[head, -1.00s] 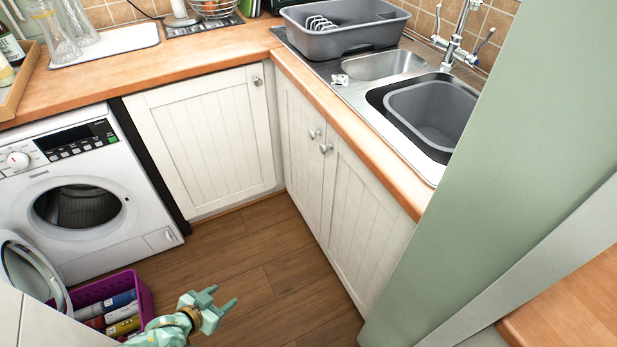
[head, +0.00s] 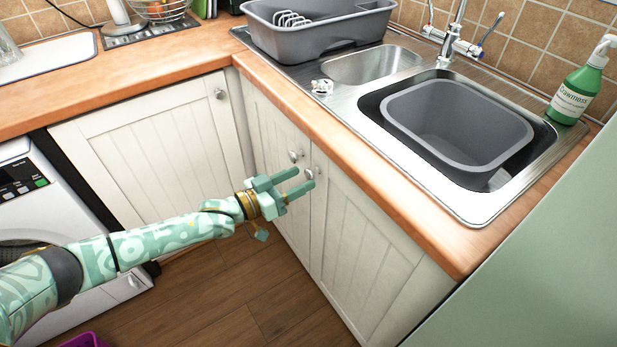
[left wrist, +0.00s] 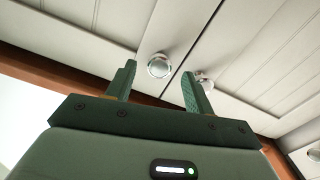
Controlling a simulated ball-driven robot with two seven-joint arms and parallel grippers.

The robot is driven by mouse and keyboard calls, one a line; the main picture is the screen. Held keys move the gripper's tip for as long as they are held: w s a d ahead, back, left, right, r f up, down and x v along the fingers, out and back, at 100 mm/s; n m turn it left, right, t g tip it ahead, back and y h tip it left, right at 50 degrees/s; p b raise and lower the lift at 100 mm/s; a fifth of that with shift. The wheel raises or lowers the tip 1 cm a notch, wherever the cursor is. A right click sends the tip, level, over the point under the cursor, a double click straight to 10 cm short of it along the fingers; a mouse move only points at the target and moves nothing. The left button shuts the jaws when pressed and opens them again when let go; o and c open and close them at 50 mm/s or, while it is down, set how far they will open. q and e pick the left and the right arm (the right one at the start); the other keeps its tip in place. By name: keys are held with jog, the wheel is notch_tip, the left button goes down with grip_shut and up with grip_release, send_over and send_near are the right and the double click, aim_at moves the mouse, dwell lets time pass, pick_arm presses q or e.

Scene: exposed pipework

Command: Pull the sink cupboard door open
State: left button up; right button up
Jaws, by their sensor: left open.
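The white sink cupboard has two grooved doors, a left door (head: 272,130) and a right door (head: 362,235), both shut. A round metal knob (head: 295,155) sits on the left door, and the right door's knob (head: 309,172) is close beside it across the seam. My left gripper (head: 305,178) is open at the right door's knob. In the left wrist view, that knob (left wrist: 159,65) shows between the open fingers (left wrist: 158,72), with no clear contact. The other knob (left wrist: 204,79) is partly hidden behind one finger. My right gripper is out of view.
The worktop edge (head: 375,185) overhangs the doors, with the sink (head: 455,120) above. A corner cupboard (head: 155,145) and washing machine (head: 25,190) stand left. A green wall panel (head: 540,270) rises at the right. The wooden floor (head: 235,305) before the doors is clear.

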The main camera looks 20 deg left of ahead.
aim_at(307, 176)
pick_arm(q)
jog(key=shift+b+x, duration=0.35)
jog(key=shift+x, duration=1.3)
